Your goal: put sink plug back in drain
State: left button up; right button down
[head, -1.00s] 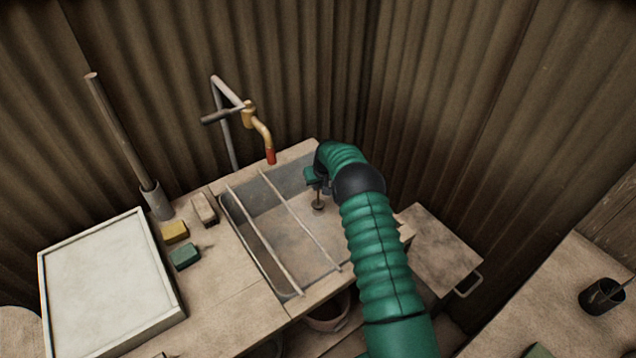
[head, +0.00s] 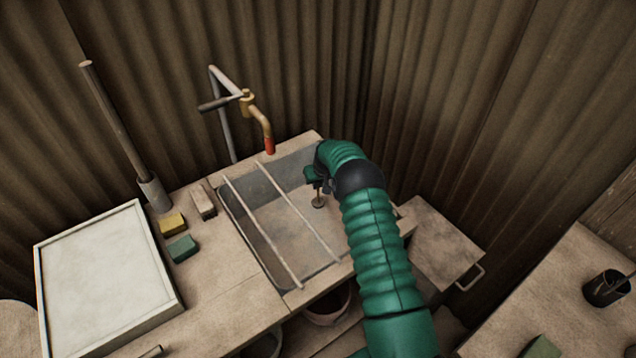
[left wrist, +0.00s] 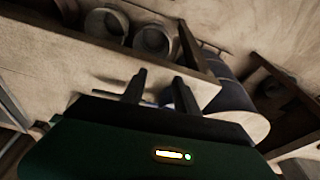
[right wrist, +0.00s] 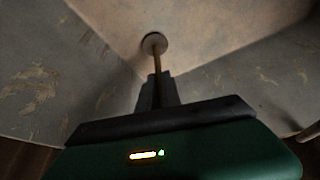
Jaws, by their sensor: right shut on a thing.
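The sink (head: 262,224) is a grey basin set in the worktop, with two thin rails across it. My right gripper (head: 318,184) reaches down into its far right part. In the right wrist view, its fingers (right wrist: 157,88) are shut on a thin upright stem. The stem runs to a small round plug (right wrist: 153,43), which also shows as a brownish disc in the head view (head: 318,203). The drain cannot be told apart from the plug, so whether the plug is seated is unclear. My left gripper (left wrist: 160,88) is open and empty, outside the head view.
A brass tap with a red tip (head: 269,145) stands behind the sink. Yellow (head: 173,224) and green (head: 182,248) blocks and a pale framed board (head: 105,275) lie left. A side shelf (head: 435,245) is on the right; a bucket (head: 327,307) sits below.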

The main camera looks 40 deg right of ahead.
jog(key=c, duration=1.5)
grip_release()
jog(key=shift+o, duration=0.2)
jog(key=p+v, duration=0.2)
jog(key=v, duration=1.5)
jog(key=s+a+r+n+y, duration=0.1)
jog(key=s+a, duration=0.1)
jog(key=a, duration=0.6)
jog(key=s+a+r+n, duration=0.1)
jog(key=s+a, duration=0.2)
jog(key=a, duration=0.5)
jog(key=s+a+n+g, duration=0.1)
jog(key=s+a+n, duration=0.2)
jog(key=s+a, duration=1.25)
jog(key=p+v, duration=0.8)
jog(key=p, duration=0.1)
jog(key=shift+w+d+r+g+y, duration=0.25)
jog(key=shift+d+r+g+y, duration=0.1)
jog(key=shift+d+y, duration=0.1)
